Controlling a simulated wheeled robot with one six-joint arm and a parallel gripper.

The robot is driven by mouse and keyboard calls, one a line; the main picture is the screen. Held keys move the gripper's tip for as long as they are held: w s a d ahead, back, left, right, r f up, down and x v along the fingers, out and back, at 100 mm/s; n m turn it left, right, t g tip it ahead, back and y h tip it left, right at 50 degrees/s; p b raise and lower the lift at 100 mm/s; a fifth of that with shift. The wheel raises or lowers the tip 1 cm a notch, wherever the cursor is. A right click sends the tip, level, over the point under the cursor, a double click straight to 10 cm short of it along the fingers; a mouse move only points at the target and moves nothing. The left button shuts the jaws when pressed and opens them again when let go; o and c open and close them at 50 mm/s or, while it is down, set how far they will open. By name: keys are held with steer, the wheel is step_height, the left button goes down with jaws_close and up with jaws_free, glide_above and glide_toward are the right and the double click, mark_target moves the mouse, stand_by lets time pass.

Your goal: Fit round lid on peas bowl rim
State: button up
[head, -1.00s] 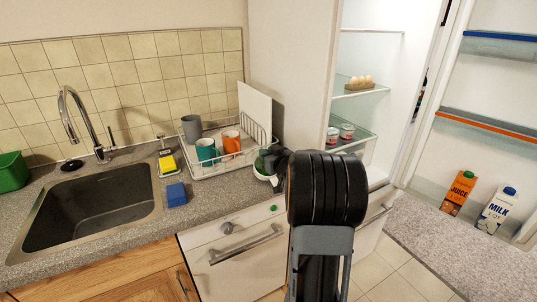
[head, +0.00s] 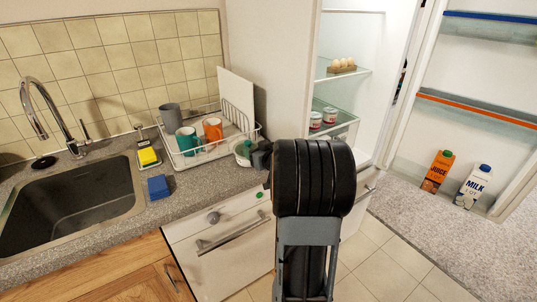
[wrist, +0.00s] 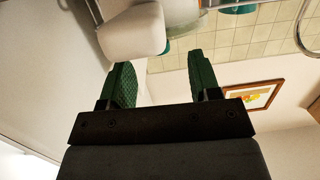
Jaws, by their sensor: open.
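A small white bowl (head: 243,160) with green inside stands on the counter at the right end of the dish rack, partly hidden by my arm. My gripper (head: 262,157) is just right of it, mostly hidden behind my dark arm in the head view. In the wrist view my gripper (wrist: 163,72) has its two green fingers apart, with nothing held between them. A white rounded object (wrist: 132,35), possibly the bowl, lies beyond the fingertips, with a green patch at its edge. I cannot make out the round lid for certain.
The dish rack (head: 205,155) holds teal, orange and grey mugs and a white board. The open fridge (head: 345,95) stands right, with eggs and jars. Its door holds juice and milk cartons.

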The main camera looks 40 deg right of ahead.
steer(key=s+a+r, duration=0.1)
steer(key=s+r, duration=0.2)
steer(key=s, duration=0.8)
steer(key=shift+a+r+p, duration=0.2)
steer(key=shift+p, duration=0.15)
